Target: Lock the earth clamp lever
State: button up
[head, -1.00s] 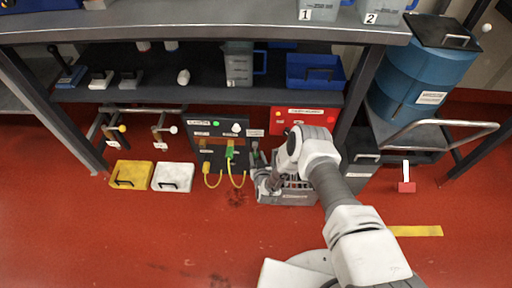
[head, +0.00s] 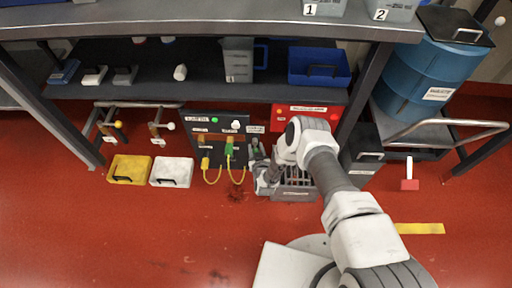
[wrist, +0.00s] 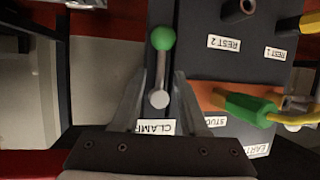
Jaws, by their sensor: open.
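The clamp lever (wrist: 161,66) shows in the wrist view as a metal rod with a green ball at its upper end and a round silver pivot at its lower end. It stands on a dark panel above a label reading CLAMP. My gripper (wrist: 160,78) is open, with one finger on each side of the rod; I cannot tell whether either touches it. A green plug or clamp (wrist: 250,108) with a yellow-green cable sits at the stud to the right. It also shows in the head view (head: 229,147). My wrist hides the lever in the head view.
A grey crate (head: 295,193) stands on the floor beside my wrist, under the red box (head: 308,117). Yellow cables (head: 211,176) loop below the panel. Yellow (head: 130,160) and white (head: 172,163) cases lie left.

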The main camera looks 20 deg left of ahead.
grip_shut()
dwell(1.4)
